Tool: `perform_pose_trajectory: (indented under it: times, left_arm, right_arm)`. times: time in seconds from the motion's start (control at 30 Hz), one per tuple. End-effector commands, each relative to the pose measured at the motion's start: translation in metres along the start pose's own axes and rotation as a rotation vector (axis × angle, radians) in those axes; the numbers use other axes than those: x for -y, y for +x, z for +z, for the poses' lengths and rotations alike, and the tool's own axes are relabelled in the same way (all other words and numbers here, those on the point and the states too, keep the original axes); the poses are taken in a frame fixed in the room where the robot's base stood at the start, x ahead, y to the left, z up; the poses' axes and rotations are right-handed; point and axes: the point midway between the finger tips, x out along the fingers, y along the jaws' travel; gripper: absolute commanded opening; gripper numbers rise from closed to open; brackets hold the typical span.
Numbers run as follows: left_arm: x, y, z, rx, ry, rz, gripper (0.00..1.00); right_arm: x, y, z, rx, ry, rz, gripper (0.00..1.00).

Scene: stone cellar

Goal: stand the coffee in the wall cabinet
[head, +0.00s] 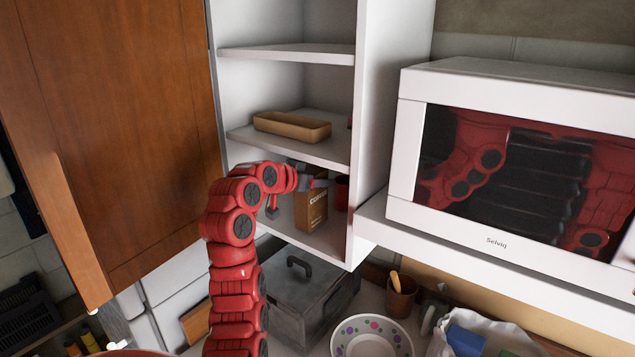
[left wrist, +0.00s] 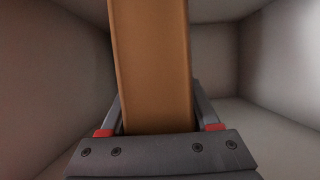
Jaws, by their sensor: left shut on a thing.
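My left gripper (head: 318,182) reaches into that compartment and is shut on the upper part of the coffee. In the left wrist view the coffee (left wrist: 152,65) stands between the two fingers, with the pale cabinet walls around it. Whether its base touches the cabinet floor I cannot tell. The wooden cabinet door (head: 120,120) is swung open to the left. My right gripper is not in view.
A red item (head: 342,192) stands right of the coffee, close to the side wall. A tan tray (head: 291,126) lies on the shelf above. A white microwave (head: 520,160) is at the right. Below are a grey lidded box (head: 297,290) and a dotted bowl (head: 371,338).

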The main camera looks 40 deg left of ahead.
Motion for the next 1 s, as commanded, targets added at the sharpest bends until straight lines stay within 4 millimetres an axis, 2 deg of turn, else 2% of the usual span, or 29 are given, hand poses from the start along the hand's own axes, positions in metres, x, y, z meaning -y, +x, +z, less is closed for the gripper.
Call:
perform_pose_trajectory:
  times: [0.1,0.43,0.47,0.6,0.63,1.0]
  left_arm:
    - [0.0,0.004,0.003,0.0,-0.001,0.0,0.0]
    - [0.0,0.005,0.008,-0.002,0.001,-0.001,0.0]
    - [0.0,0.005,0.008,-0.002,0.001,-0.001,0.64]
    - [0.0,0.005,0.007,-0.002,0.001,-0.001,0.89]
    - [0.0,0.005,0.007,-0.001,0.001,0.0,0.92]
    - [0.0,0.002,0.002,-0.002,0.001,-0.001,0.92]
  right_arm:
    - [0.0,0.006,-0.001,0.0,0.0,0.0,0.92]
    - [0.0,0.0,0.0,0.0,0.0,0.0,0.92]
    - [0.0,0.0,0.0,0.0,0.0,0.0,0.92]
    - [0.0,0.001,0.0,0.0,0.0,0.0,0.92]
    - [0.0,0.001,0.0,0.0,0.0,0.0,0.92]
    - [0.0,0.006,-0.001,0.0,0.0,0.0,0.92]
